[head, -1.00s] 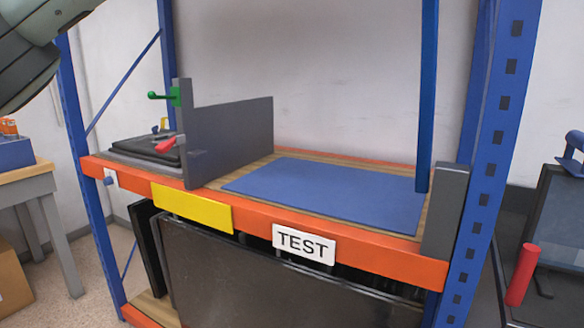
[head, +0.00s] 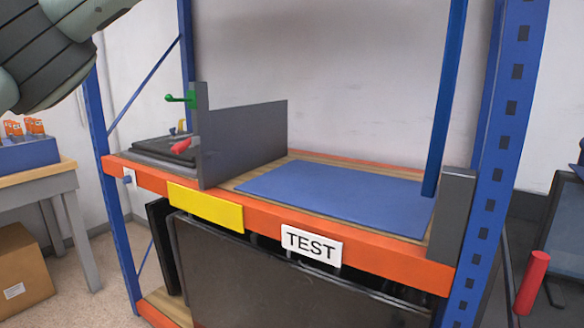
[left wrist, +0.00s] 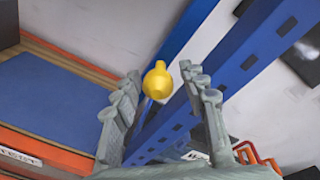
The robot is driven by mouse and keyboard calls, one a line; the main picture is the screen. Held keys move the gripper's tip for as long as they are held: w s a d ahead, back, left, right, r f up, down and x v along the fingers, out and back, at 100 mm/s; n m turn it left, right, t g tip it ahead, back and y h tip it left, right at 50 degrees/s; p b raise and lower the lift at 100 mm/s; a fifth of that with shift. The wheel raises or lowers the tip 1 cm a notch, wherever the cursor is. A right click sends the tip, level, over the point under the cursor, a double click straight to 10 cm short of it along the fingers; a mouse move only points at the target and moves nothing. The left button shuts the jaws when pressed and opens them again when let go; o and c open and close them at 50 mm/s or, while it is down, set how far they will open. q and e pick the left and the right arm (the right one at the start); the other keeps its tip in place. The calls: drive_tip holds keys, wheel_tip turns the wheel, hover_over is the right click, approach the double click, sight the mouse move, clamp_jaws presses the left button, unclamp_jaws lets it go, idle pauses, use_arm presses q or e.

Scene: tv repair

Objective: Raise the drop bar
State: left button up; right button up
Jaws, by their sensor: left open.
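My left gripper (left wrist: 158,85) shows in the left wrist view with its fingers apart. A yellow rounded knob (left wrist: 157,82) with a short neck appears between the fingertips. I cannot tell whether they touch it or what it is fixed to. I cannot identify the drop bar for certain in either view. In the head view, a grey upright post (head: 203,140) at the shelf's left carries a green lever (head: 180,98), with a red grip (head: 181,147) beside it. My left gripper and the knob are not visible in the head view. My right gripper is in neither view.
A blue slotted rack upright (head: 505,140) stands at the right, also in the left wrist view (left wrist: 233,70). An orange beam (head: 390,262) edges the shelf. The blue mat (head: 340,195) is bare. A red cylinder (head: 532,283) stands at the far right.

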use_arm(q)
drive_tip(key=shift+f, duration=0.1)
idle(0.4)
drive_tip(key=shift+s+a, duration=0.4)
drive_tip(key=shift+s, duration=0.15)
drive_tip(key=v, duration=0.6)
drive_tip(key=shift+b, duration=0.45)
drive_tip(key=shift+s+a, duration=0.15)
drive_tip(key=shift+r+p, duration=0.45)
drive_tip(key=shift+r, duration=2.2)
drive_tip(key=s, duration=1.6)
